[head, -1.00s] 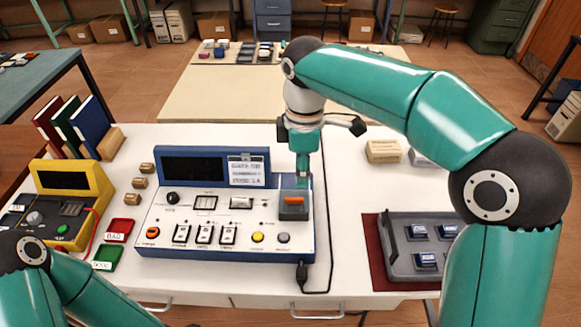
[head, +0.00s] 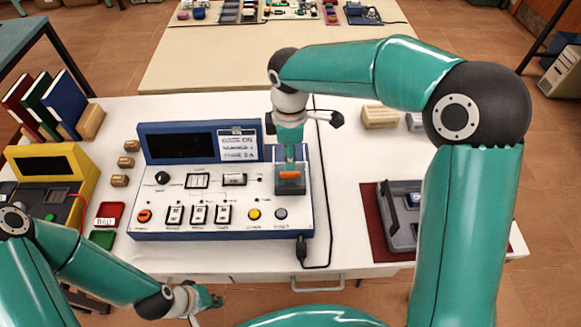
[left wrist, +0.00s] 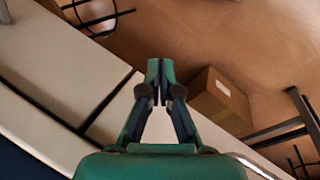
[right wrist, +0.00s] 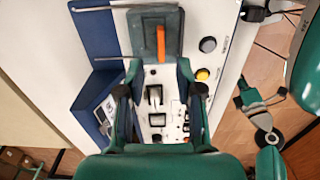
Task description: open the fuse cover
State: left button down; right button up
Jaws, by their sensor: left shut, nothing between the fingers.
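The fuse cover (head: 291,181) is a clear, smoky box at the right end of the white-and-blue console (head: 180,228). An orange bar shows through it, and it looks closed. In the right wrist view the cover (right wrist: 142,32) lies just ahead of my fingers. My right gripper (head: 290,155) points down at the cover; its fingers (right wrist: 158,68) are apart, near the cover's edge. Whether they touch it I cannot tell. My left gripper (head: 212,300) is shut and empty, off the bench's front edge; its fingertips (left wrist: 160,66) meet in the left wrist view.
A black cable (head: 325,200) runs down the console's right side. A grey tray (head: 402,215) on a red mat stands further right. A yellow instrument (head: 70,170), red bin (head: 110,213), wooden blocks (head: 125,160) and books (head: 60,100) stand left. Bare bench lies right of the cable.

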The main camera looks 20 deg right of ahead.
aim_at(290, 172)
notch_tip(290, 172, down, 6)
jog(key=shift+s+f, duration=0.1)
jog(key=shift+f, duration=0.1)
grip_shut()
dwell(0.4)
